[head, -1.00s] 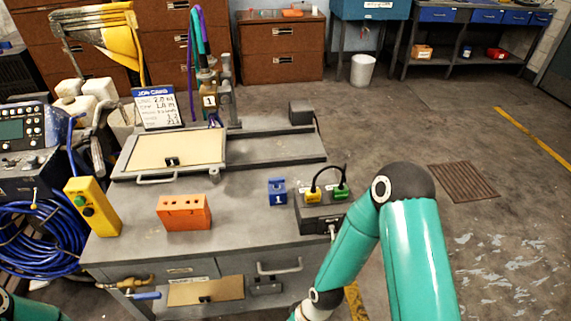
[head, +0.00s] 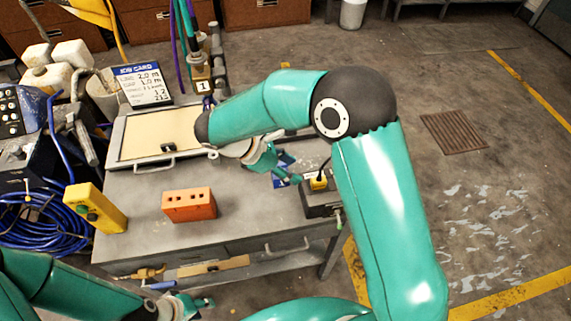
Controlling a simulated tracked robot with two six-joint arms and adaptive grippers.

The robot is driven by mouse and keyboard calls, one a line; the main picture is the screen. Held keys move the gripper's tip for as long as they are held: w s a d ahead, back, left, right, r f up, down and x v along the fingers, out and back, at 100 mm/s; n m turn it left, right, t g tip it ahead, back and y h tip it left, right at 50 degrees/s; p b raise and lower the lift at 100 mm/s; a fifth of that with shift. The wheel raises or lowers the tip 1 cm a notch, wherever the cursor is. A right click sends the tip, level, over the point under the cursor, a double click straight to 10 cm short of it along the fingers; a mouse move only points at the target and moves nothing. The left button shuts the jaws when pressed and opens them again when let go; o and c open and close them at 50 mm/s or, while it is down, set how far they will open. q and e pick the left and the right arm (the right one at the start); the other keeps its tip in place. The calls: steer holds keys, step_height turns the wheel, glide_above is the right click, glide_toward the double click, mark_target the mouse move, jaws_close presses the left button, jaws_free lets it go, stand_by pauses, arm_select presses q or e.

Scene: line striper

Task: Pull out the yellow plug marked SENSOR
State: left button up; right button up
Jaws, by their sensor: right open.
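The yellow plug (head: 319,183) sits in a dark socket box (head: 322,203) at the right end of the grey cart top, with a black lead rising from it. Any SENSOR marking is too small to read. My right gripper (head: 287,168) is open and above the cart, just left of the plug and apart from it.
An orange block with holes (head: 189,204) and a yellow control box (head: 95,207) stand on the cart (head: 150,240). A beige panel (head: 160,133) and a job card (head: 144,85) are behind. Blue hose (head: 40,225) lies at left. Cart top between orange block and socket box is clear.

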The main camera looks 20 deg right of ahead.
mark_target(314, 180)
steer(key=b+x, duration=0.1)
steer(key=x, duration=0.1)
steer(key=b+x, duration=0.2)
steer(key=x, duration=0.1)
steer(key=b+x, duration=0.1)
steer(key=x, duration=0.1)
steer(key=shift+s+d+b, duration=0.2)
steer(key=shift+s+b, duration=0.1)
steer(key=shift+b, duration=0.05)
steer(key=shift+b+x, duration=0.65)
steer(key=shift+x, duration=0.6)
steer(key=shift+s+r, duration=0.1)
jaws_close()
